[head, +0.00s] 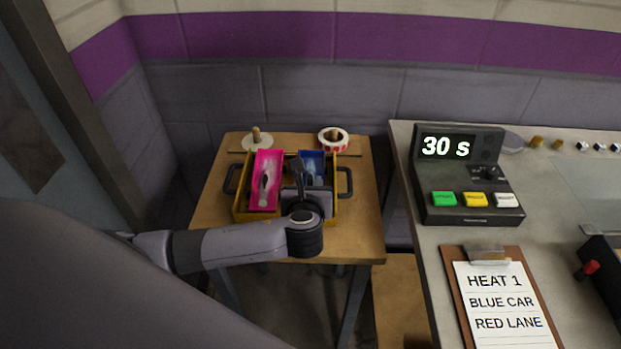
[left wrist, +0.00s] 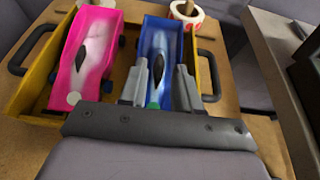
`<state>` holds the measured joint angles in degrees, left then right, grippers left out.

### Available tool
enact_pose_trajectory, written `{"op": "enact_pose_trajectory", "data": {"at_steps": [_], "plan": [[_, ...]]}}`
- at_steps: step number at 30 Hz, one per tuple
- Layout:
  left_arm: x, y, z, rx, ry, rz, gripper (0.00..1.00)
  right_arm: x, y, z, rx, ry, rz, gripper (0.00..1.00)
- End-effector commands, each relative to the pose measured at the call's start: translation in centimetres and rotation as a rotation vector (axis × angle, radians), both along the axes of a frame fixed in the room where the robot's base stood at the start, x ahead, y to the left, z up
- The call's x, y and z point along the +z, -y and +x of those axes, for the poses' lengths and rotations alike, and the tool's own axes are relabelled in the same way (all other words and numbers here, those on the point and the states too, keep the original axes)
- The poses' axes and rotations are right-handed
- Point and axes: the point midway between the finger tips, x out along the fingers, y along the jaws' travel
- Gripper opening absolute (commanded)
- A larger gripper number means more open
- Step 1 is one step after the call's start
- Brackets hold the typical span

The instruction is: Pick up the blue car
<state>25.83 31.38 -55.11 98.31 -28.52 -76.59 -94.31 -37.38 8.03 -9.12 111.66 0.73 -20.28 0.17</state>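The blue car (head: 314,158) lies in the right part of a yellow tray (head: 240,216) on a small wooden table, beside a pink car (head: 264,190). My left gripper (left wrist: 162,66) is over the blue car (left wrist: 164,40) in the left wrist view. Its two grey fingers are apart, one toward each side of the car's body, with blue showing between them. I cannot tell whether they touch it. In the head view my left gripper (head: 306,184) hides the near part of the blue car. My right gripper is in neither view.
A tape roll (head: 333,140) and a pale disc with a wooden peg (head: 257,141) stand behind the tray. The tray has dark handles (head: 347,182) at its sides. A grey bench to the right holds a timer box (head: 463,172) and a clipboard (head: 502,300).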

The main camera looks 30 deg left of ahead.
Motion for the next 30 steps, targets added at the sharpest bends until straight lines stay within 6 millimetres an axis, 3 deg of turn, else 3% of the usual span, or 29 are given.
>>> {"op": "enact_pose_trajectory", "data": {"at_steps": [12,23,26,30], "plan": [[-1.6,-1.7,3.8,0.000,0.000,-0.001,0.32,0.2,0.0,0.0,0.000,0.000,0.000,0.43],[-1.9,-1.9,4.2,0.000,-0.001,-0.003,0.32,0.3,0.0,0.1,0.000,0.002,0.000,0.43],[-1.9,-1.9,4.2,0.000,-0.001,-0.003,0.00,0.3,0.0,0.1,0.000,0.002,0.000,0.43],[-1.8,-1.9,4.3,0.000,0.001,-0.002,0.00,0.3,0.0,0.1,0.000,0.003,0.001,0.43]]}}
